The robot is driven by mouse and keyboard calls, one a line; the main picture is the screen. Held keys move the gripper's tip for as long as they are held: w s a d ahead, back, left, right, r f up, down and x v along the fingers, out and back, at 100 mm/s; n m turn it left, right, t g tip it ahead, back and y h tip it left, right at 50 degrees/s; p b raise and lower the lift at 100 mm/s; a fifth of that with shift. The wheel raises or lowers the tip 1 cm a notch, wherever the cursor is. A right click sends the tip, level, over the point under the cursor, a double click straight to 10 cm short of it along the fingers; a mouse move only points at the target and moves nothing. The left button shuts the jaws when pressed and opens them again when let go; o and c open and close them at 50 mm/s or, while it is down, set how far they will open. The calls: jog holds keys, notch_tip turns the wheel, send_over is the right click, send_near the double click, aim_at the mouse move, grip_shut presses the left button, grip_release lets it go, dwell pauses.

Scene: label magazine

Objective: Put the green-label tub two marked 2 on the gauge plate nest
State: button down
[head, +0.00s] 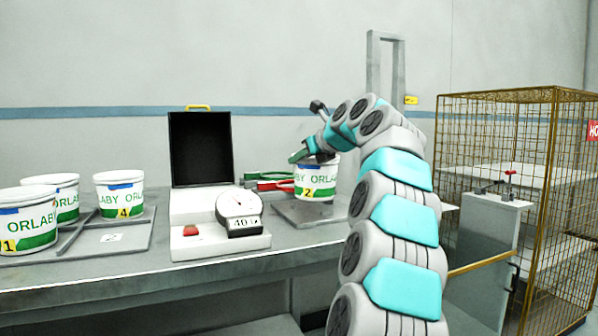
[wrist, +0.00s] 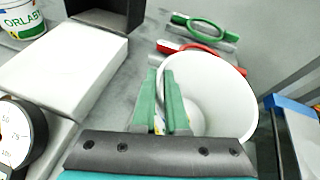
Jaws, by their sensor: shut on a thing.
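The tub marked 2 (head: 316,181) is white with a green label, and it is upright at the right of the bench. It also shows in the wrist view (wrist: 217,85), where I look into its empty white inside. My gripper (head: 312,156) is at the tub's upper rim. In the wrist view its green fingers (wrist: 170,105) are shut on the near-left wall. A grey plate (head: 292,213) lies under and around the tub in the head view; I cannot tell whether the tub touches it. I cannot tell for certain which surface is the gauge plate nest.
Tubs marked 1 (head: 28,222) and 4 (head: 119,196), and another tub (head: 66,196), stand at the left by a grey tray (head: 135,240). A white dial device (head: 238,208) and black open case (head: 200,150) are mid-bench. Red-handled (head: 272,185) and green-handled (head: 265,175) tools lie behind the tub.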

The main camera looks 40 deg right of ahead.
aim_at(301, 170)
jog(key=shift+f+b, duration=0.35)
jog(key=shift+f, duration=1.4)
jog(key=c, duration=0.9)
grip_release()
jog(key=shift+s, duration=0.1)
jog(key=v, duration=1.2)
